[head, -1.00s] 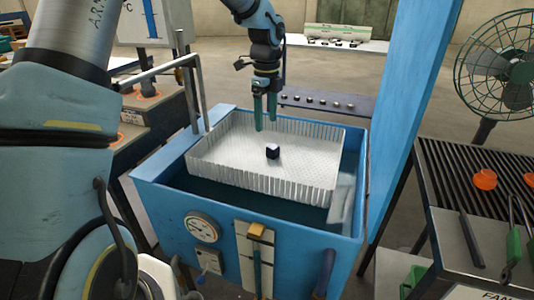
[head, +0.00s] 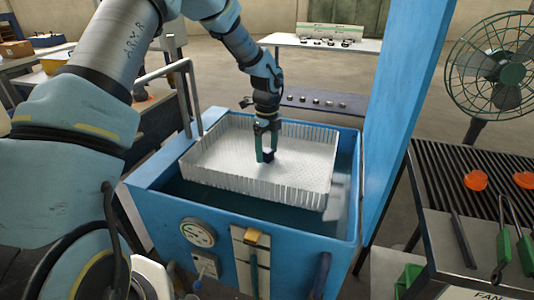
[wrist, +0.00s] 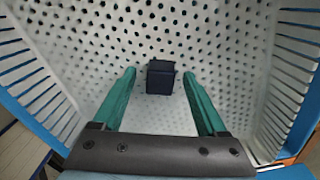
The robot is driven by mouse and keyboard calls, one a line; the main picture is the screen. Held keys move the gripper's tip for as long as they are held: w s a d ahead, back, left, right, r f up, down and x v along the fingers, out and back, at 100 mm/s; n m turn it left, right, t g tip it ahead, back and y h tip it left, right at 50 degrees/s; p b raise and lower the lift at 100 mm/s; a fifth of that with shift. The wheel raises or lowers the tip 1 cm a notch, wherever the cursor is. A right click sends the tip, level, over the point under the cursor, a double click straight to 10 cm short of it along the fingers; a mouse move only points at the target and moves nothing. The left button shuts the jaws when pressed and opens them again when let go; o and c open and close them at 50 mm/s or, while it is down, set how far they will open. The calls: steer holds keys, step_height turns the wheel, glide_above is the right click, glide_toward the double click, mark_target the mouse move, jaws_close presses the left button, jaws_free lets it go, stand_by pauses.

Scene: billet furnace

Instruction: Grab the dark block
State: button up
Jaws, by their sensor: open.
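The dark block (head: 268,156) sits on the perforated floor of the white basket (head: 215,172), which stands in the blue tank (head: 150,190). In the wrist view the dark block (wrist: 160,77) lies ahead of my gripper (wrist: 158,82), roughly centred between the two green fingers. The fingers are apart, with clear space on both sides of the block. In the head view my gripper (head: 266,152) points down into the basket and its fingers partly cover the block. I cannot tell the exact height of the fingertips above the basket floor.
The slatted basket walls surround my gripper. A blue post (head: 405,110) rises at the tank's right. A grill table (head: 470,200) with orange pieces (head: 476,180) and a fan (head: 503,65) stand further right. A bent grey pipe (head: 180,75) stands at the tank's left.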

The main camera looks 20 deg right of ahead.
steer(key=shift+f, duration=0.2)
jaws_close()
stand_by(0.5)
